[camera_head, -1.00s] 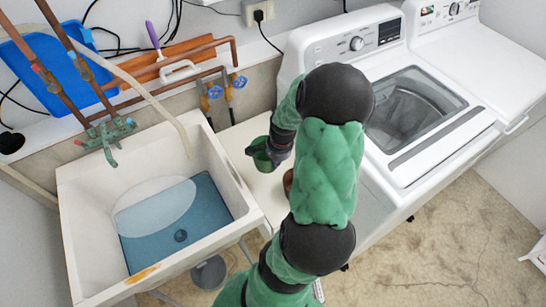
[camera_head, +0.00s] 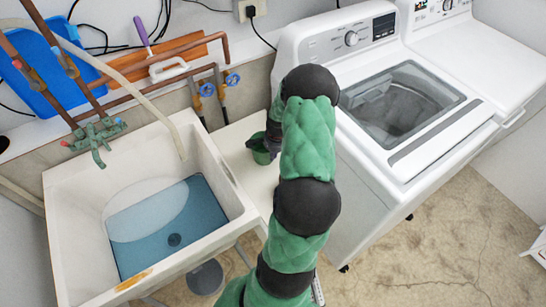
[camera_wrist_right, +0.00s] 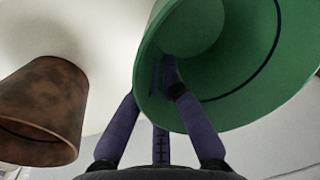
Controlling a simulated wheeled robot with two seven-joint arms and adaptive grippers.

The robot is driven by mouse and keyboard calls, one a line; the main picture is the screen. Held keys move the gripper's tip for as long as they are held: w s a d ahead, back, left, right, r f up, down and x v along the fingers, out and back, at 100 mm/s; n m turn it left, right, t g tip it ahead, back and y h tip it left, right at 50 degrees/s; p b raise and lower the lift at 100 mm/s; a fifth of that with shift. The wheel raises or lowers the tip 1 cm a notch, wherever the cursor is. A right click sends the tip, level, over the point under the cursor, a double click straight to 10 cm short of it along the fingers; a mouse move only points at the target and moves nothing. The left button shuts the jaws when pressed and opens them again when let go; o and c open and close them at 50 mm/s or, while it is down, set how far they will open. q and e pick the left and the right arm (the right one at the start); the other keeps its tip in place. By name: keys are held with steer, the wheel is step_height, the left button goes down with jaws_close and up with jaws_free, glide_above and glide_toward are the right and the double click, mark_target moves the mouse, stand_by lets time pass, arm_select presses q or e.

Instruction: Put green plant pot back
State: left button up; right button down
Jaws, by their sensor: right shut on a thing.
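The green plant pot (camera_head: 262,154) is small and round. It is at the white surface between the sink and the washing machine. My right gripper (camera_head: 267,146) is at the pot, partly hidden by my arm. In the right wrist view, my gripper's purple fingers (camera_wrist_right: 165,85) are shut on the wall of the green pot (camera_wrist_right: 225,75), which fills the upper right and looks tilted. I cannot tell whether the pot touches the surface. A brown pot (camera_wrist_right: 42,108) stands apart on the left there; my arm hides it in the head view. My left gripper is not in view.
A sink (camera_head: 105,180) with blue water is at the left. A white washing machine (camera_head: 435,150) stands at the right of the white surface (camera_head: 232,140). Copper pipes with blue valves (camera_head: 207,89) rise behind it. A grey bucket (camera_head: 206,278) is below the sink.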

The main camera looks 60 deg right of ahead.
steer(key=shift+f, duration=0.3)
steer(key=shift+f, duration=0.2)
steer(key=c, duration=1.4)
jaws_free()
steer(key=shift+r, duration=0.15)
steer(key=r+p, duration=0.1)
steer(key=r, duration=0.3)
steer(key=s+r+p, duration=0.1)
steer(key=r, duration=0.3)
steer(key=r+p, duration=0.1)
steer(key=r, duration=0.3)
steer(key=shift+s+a, duration=0.2)
steer(key=shift+a, duration=0.05)
